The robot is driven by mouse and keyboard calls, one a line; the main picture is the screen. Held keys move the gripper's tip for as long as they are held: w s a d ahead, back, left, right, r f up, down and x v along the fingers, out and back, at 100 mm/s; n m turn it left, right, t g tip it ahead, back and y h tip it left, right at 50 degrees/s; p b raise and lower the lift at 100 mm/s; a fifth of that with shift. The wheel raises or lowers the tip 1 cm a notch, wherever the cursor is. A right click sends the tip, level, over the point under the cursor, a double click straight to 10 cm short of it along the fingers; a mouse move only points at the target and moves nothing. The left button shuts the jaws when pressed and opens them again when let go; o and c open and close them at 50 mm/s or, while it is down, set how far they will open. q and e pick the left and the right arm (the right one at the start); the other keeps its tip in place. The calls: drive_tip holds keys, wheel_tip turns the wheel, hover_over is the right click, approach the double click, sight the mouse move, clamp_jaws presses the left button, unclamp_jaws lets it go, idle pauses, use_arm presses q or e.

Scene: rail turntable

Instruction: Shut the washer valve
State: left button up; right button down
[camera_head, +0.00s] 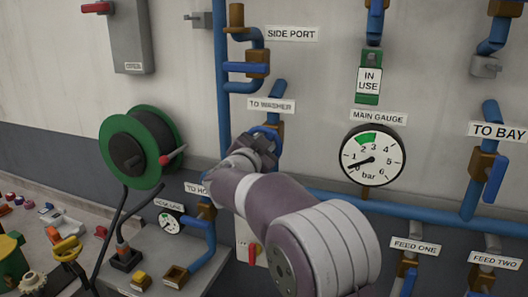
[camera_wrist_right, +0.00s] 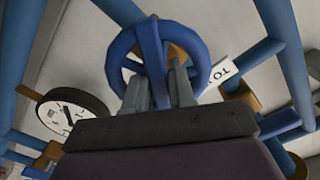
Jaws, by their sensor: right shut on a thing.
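The washer valve has a blue round handwheel (camera_head: 268,133) on a brass body, just below the "TO WASHER" label (camera_head: 271,106). My right gripper (camera_head: 266,146) is at the wheel, its arm coming up from the lower right and covering part of the valve. In the right wrist view the blue wheel (camera_wrist_right: 203,55) fills the upper middle, and my right gripper's fingers (camera_wrist_right: 160,85) are shut on its spoke or hub area. How far the wheel is turned cannot be told. My left gripper is not in view.
The main gauge (camera_head: 372,157) reads near the low end, right of my arm. A blue pipe (camera_head: 420,205) runs along the wall below it. A green hose reel (camera_head: 133,150) stands left. Several lever valves line the right side. A cluttered bench (camera_head: 150,265) is lower left.

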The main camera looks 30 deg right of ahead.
drive_tip(key=m+b, duration=0.2)
drive_tip(key=m, duration=0.1)
drive_tip(key=f+m+b, duration=0.1)
drive_tip(key=m+b, duration=0.2)
drive_tip(key=shift+s+d, duration=0.1)
drive_tip(key=shift+s, duration=0.05)
drive_tip(key=shift+m+b, duration=1.5)
drive_tip(key=shift+m, duration=1)
drive_tip(key=c, duration=1)
unclamp_jaws()
drive_tip(key=shift+c, duration=0.2)
drive_tip(key=b+v, duration=0.3)
drive_tip(key=v, duration=0.9)
drive_tip(key=shift+s+a+b, duration=0.2)
drive_tip(key=shift+s+b, duration=0.1)
